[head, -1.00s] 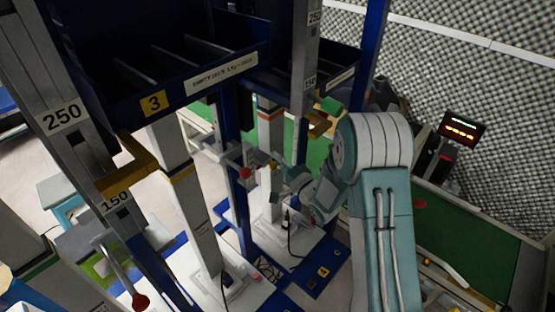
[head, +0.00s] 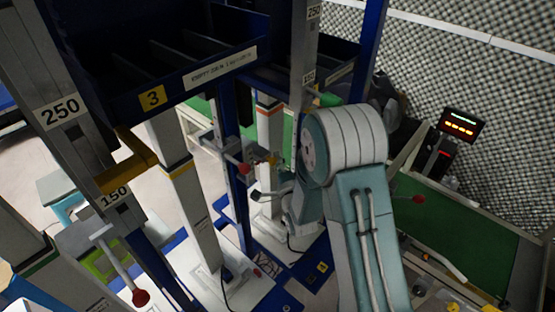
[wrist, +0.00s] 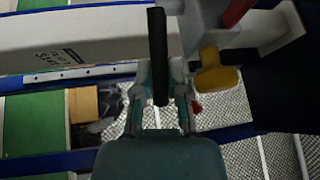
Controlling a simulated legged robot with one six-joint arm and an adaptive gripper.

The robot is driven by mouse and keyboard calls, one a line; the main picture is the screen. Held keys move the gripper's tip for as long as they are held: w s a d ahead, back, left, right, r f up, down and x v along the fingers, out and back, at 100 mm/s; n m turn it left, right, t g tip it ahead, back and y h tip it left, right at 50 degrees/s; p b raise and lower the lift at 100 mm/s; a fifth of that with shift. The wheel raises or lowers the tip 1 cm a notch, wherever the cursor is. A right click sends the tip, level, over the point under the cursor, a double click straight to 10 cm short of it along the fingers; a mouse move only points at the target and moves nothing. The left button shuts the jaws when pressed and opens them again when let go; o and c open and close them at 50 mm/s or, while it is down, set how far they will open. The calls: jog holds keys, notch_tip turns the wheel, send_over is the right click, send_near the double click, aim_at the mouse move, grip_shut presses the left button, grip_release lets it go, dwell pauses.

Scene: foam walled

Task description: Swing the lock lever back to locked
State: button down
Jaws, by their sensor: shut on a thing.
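My gripper (wrist: 162,100) has its two fingers closed around a dark upright bar (wrist: 158,50) in the wrist view. The bar may be the lock lever; its lower end is hidden between the fingers. In the head view my gripper (head: 262,195) is small, low beside the blue post at the centre, and its hold is hard to make out. A lever with a red knob (head: 244,168) sticks out from that post, above and left of the gripper. Another red-knobbed lever (head: 140,297) hangs at the lower left, away from the gripper.
A yellow knob (wrist: 216,76) and a red part (wrist: 238,10) lie close right of my gripper. A dark blue shelf bin (head: 205,75) overhangs the posts. A white column (head: 190,205) stands left of the gripper. A green surface (head: 470,245) lies at right.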

jog(key=c, duration=0.6)
grip_release()
jog(key=shift+c, duration=0.2)
jog(key=v, duration=1.2)
jog(key=shift+w+a, duration=0.1)
